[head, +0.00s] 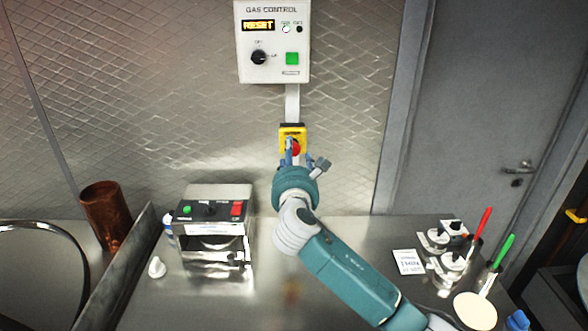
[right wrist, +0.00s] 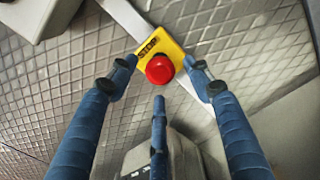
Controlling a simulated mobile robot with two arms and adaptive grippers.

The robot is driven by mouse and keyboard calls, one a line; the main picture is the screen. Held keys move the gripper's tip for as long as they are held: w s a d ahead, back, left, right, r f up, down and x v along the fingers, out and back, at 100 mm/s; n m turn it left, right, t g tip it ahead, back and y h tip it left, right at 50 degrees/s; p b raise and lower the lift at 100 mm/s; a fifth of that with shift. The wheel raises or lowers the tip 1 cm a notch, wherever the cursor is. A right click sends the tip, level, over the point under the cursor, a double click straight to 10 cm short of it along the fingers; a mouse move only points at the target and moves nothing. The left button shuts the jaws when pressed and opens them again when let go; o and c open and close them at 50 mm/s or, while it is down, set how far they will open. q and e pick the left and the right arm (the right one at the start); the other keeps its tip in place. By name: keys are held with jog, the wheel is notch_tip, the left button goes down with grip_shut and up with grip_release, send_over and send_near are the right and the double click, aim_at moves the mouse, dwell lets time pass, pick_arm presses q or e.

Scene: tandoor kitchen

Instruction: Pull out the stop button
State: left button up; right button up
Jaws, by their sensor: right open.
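The stop button is a red mushroom knob (right wrist: 160,69) on a yellow box (right wrist: 172,45) marked STOP, fixed to the wall. In the head view the yellow box (head: 293,129) sits below the gas control panel, and the red knob (head: 295,148) is partly hidden by my gripper. My right gripper (head: 292,158) is in front of the knob. I cannot tell whether any finger touches the box. My left gripper is out of view.
The gas control panel (head: 274,42) above shows RESET. A steel appliance (head: 214,225) with green and red buttons stands on the counter (head: 270,300). A copper cup (head: 106,215) is at left. Small containers and red and green handled tools (head: 483,222) are at right.

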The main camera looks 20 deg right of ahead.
jog(key=v, duration=1)
jog(key=shift+r, duration=0.1)
